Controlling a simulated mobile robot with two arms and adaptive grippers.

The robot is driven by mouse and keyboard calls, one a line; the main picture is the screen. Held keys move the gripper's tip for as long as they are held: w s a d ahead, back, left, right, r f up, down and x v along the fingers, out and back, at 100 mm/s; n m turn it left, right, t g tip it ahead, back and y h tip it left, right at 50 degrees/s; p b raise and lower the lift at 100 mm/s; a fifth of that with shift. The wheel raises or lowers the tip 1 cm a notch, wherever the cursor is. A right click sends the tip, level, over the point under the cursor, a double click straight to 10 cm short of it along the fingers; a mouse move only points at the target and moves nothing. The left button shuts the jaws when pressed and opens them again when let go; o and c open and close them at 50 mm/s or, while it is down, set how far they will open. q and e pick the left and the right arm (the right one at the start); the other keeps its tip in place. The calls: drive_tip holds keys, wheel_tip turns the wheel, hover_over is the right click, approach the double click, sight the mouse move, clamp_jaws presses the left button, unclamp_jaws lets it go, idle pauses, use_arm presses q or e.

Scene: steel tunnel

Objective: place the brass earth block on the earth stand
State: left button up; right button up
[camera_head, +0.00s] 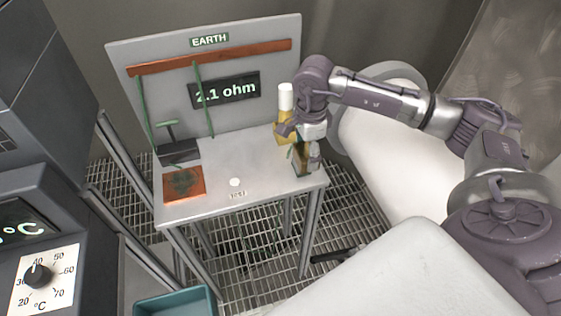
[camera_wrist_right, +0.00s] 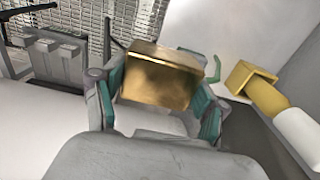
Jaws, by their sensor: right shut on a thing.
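The brass earth block (camera_wrist_right: 160,76) is a gold-brown metal box. It sits between the green-padded fingers of my right gripper (camera_wrist_right: 160,95), which is shut on it in the right wrist view. In the head view my right gripper (camera_head: 306,158) points down at the right end of the earth stand's pale top (camera_head: 225,165), and it mostly hides the block. I cannot tell whether the block touches the top. The stand has a grey back panel (camera_head: 150,60) with an EARTH label, a copper bar and a display reading 2.1 ohm. My left gripper is not in view.
A yellow tool with a white end (camera_head: 285,100) stands behind my right gripper. A copper plate (camera_head: 183,184) with a dark patch and a dark box (camera_head: 178,153) are at the left. A small white disc (camera_head: 235,182) lies mid-top. A teal bin (camera_head: 175,302) is below.

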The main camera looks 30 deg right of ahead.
drive_tip(key=b, duration=0.5)
hover_over(267, 174)
wheel_tip(267, 174, down, 7)
drive_tip(key=shift+r, duration=0.1)
wheel_tip(267, 174, down, 4)
drive_tip(key=shift+r+b, duration=0.1)
drive_tip(key=shift+b, duration=0.8)
drive_tip(key=shift+f, duration=0.2)
drive_tip(key=shift+w+r, duration=0.1)
drive_tip(key=shift+f, duration=0.2)
drive_tip(key=o, duration=1.6)
